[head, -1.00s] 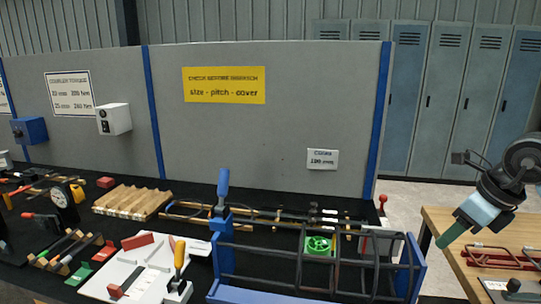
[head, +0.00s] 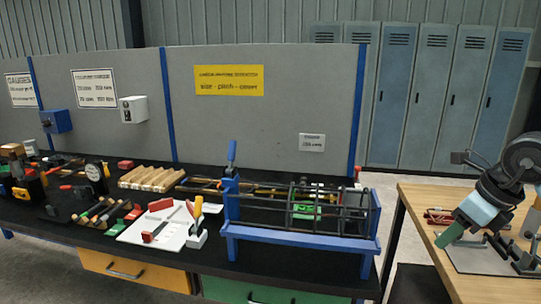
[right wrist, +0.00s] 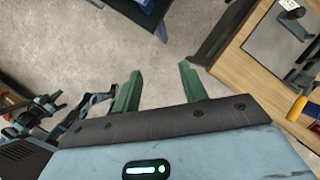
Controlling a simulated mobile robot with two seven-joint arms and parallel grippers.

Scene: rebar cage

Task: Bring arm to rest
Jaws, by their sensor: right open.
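My right gripper (head: 449,236) is at the right side of the head view, at the end of my bent arm, with its green fingers pointing down and left. In the head view it overlaps the wooden table. In the right wrist view its two green fingers (right wrist: 160,86) stand apart with nothing between them, and bare floor shows past them. My left gripper is not in view.
A black-topped bench (head: 120,228) carries a blue-framed rebar cage (head: 300,243), a white board (head: 165,228) and several tools. A wooden table (head: 425,205) stands at right. Grey floor (right wrist: 165,55) lies below the gripper. Lockers (head: 430,95) line the back wall.

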